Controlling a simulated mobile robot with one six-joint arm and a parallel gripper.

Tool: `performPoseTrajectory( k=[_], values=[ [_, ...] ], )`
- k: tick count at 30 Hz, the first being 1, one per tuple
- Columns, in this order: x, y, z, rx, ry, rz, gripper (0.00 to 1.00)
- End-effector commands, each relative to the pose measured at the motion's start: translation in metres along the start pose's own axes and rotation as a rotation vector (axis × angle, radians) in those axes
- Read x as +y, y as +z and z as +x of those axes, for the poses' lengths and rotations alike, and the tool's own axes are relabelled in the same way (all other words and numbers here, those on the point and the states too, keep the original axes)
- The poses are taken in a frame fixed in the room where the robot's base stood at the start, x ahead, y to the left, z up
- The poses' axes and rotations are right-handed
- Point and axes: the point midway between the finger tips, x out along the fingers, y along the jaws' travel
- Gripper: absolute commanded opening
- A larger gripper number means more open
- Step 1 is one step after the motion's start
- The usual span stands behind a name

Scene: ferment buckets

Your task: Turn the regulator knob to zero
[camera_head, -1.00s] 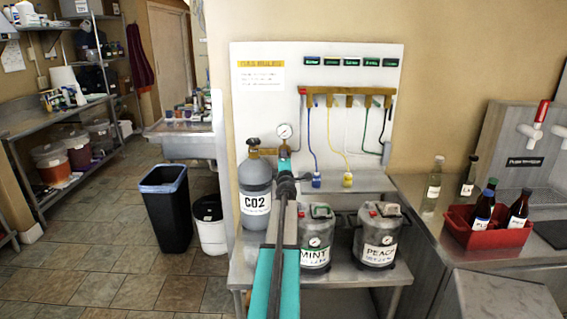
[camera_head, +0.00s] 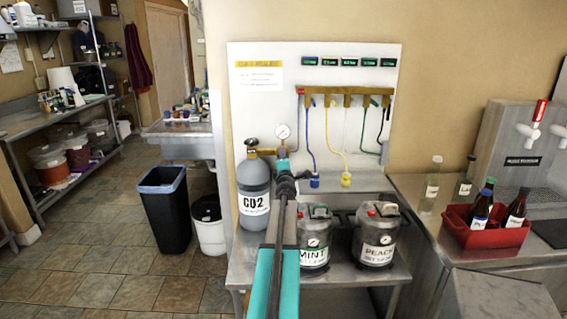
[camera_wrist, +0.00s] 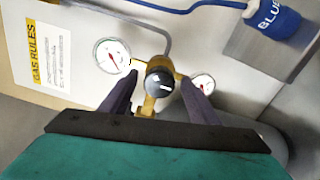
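The regulator knob (camera_wrist: 160,81) is round and dark with a white mark, on a brass body in the wrist view. The mark points right and slightly down. A white gauge (camera_wrist: 113,56) sits to its left and a smaller gauge (camera_wrist: 202,86) to its right. My gripper (camera_wrist: 157,84) is open, its dark fingers on either side of the knob with a gap showing at each side. I cannot tell how far its tips are from the knob in depth. In the head view, my arm hides the knob; the CO2 cylinder (camera_head: 253,186) stands to the left.
The MINT keg (camera_head: 315,238) and PEACH keg (camera_head: 377,238) stand on the steel table right of the cylinder. Hoses hang from a brass manifold (camera_head: 347,97) on the white panel. A blue connector (camera_wrist: 274,18) shows upper right in the wrist view.

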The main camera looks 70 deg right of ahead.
Motion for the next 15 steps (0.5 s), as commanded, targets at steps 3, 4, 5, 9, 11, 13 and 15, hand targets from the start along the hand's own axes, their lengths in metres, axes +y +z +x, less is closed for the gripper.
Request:
performPoseTrajectory(
  k=[3, 4, 5, 9, 11, 13, 15],
  values=[
    [0.0, -0.001, 0.0, 0.002, 0.0, 0.0, 0.56],
    [0.0, -0.002, 0.0, 0.002, 0.0, 0.001, 0.56],
    [0.0, -0.002, -0.001, 0.003, 0.0, 0.001, 0.56],
    [-0.001, -0.002, -0.004, 0.004, 0.0, 0.001, 0.56],
    [-0.001, -0.003, -0.007, 0.004, 0.0, 0.001, 0.56],
    [-0.001, -0.003, -0.011, 0.004, 0.0, 0.001, 0.56],
    [-0.001, -0.002, -0.016, 0.004, 0.0, 0.001, 0.56]
  ],
)
